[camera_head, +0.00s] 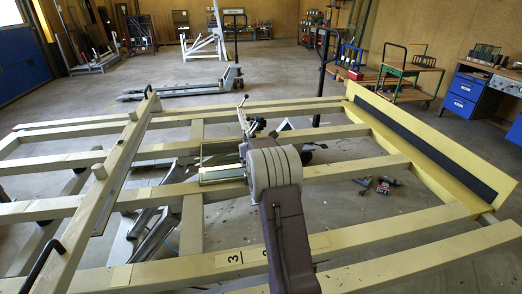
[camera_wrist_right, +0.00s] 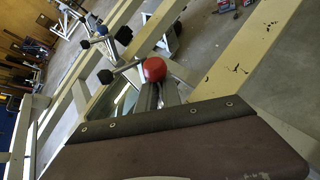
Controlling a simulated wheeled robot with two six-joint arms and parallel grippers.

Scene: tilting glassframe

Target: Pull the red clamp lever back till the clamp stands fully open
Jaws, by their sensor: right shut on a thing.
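In the right wrist view the red round knob of the clamp lever (camera_wrist_right: 154,69) sits at the tips of my right gripper (camera_wrist_right: 158,92). The fingers are shut on it. A metal rod with black knobs (camera_wrist_right: 106,76) stands just beyond, part of the clamp. In the head view the clamp (camera_head: 243,112) shows beyond my right arm, on the wooden frame. My arm hides the red knob and the right gripper there. How far the clamp stands open cannot be told. My left gripper is in neither view.
The large pale wooden frame (camera_head: 365,172) fills the foreground, with a slanted beam (camera_head: 110,185) at left and a padded yellow board (camera_head: 455,172) at right. Hand tools (camera_head: 376,185) lie on the floor. A pallet truck (camera_head: 190,88) stands behind on open floor.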

